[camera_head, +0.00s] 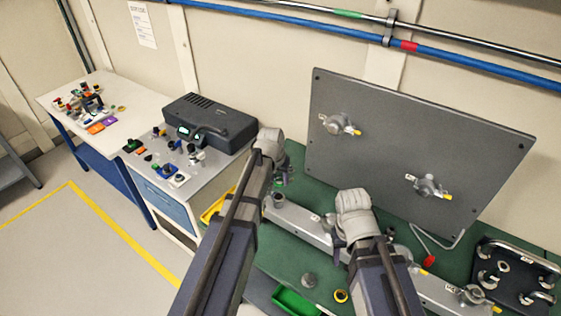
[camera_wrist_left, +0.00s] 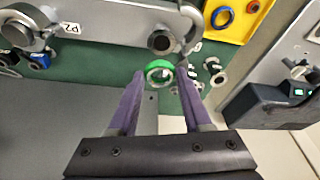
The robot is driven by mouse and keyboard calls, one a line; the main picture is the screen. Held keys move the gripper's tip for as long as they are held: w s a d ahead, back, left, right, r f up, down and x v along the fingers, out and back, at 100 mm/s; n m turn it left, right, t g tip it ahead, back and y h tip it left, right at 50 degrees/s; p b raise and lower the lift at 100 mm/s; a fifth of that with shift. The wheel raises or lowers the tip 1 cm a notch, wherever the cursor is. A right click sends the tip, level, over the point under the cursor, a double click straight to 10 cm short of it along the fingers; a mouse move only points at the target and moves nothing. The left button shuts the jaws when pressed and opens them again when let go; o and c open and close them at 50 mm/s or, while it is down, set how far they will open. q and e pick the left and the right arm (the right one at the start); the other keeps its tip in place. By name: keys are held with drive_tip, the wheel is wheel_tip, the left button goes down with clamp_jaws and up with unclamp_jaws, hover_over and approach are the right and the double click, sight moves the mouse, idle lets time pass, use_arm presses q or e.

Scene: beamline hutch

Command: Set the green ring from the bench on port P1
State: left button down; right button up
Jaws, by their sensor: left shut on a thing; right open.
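The green ring (camera_wrist_left: 153,67) is between the fingertips of my left gripper (camera_wrist_left: 162,76), which is shut on it. In the head view my left gripper (camera_head: 279,182) hangs over the left end of the grey beam pipe (camera_head: 305,223). A round port (camera_wrist_left: 162,41) on the pipe end is just beyond the ring in the left wrist view, apart from it in the picture; its label is not readable. Another port (camera_wrist_left: 18,31) bears the label P2. My right gripper (camera_head: 340,246) is open above the middle of the pipe, its fingertips partly hidden by the arm.
A yellow tray (camera_wrist_left: 236,30) holding a blue ring stands near the pipe end. A grey upright panel (camera_head: 400,150) with two fittings stands behind the pipe. A green bin (camera_head: 295,301) lies in front, and a black plate with handles (camera_head: 518,275) at right.

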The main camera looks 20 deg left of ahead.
sight(278, 196)
use_arm(q)
drive_tip(key=shift+w+a+r, duration=0.2)
drive_tip(key=shift+a, duration=0.05)
drive_tip(key=shift+s+f, duration=0.1)
wheel_tip(278, 196, down, 7)
drive_tip(key=b, duration=0.7)
drive_tip(key=shift+r, duration=0.2)
drive_tip(key=shift+f+b, duration=0.5)
drive_tip(key=shift+f, duration=0.05)
idle(0.5)
drive_tip(key=shift+c, duration=1.3)
unclamp_jaws()
